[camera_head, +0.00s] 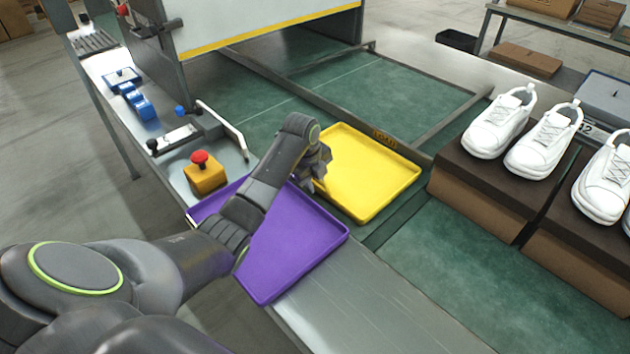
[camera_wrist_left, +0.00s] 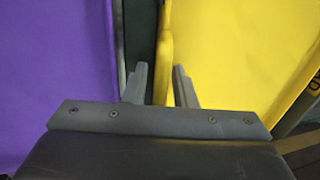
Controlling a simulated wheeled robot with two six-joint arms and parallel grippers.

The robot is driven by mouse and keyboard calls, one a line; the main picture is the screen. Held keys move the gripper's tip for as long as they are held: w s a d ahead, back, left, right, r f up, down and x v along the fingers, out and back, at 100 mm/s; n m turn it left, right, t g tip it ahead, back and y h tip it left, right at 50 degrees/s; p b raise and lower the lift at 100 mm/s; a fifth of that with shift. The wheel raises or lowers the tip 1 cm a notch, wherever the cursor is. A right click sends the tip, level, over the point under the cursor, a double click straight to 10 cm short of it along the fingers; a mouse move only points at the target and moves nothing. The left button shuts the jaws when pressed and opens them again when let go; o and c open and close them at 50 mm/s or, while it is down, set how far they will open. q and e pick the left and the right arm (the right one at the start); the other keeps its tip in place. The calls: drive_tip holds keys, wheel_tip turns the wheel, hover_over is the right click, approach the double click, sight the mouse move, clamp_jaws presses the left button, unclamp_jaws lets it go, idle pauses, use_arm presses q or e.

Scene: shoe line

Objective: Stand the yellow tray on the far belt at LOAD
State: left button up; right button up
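The yellow tray (camera_head: 368,180) lies flat on the green belt, its far edge beside the LOAD label (camera_head: 384,138). My left gripper (camera_head: 322,172) is at the tray's left rim. In the left wrist view, its two fingers (camera_wrist_left: 160,88) stand apart on either side of the yellow tray's rim (camera_wrist_left: 165,55), with a gap showing on the left side. The tray's yellow floor (camera_wrist_left: 235,50) fills the right of that view. My right gripper is not in view.
A purple tray (camera_head: 300,245) lies close to the yellow one, partly under my left arm. A red-topped yellow button box (camera_head: 204,174) stands at left. White shoes (camera_head: 540,140) on brown boxes (camera_head: 482,190) stand at right. Green belt (camera_head: 450,270) is bare in front.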

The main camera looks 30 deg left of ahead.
use_arm(q)
drive_tip(key=shift+o, duration=0.5)
drive_tip(key=shift+r, duration=0.3)
drive_tip(key=v, duration=1.1)
drive_tip(key=shift+s+r, duration=0.15)
drive_tip(key=shift+r, duration=0.1)
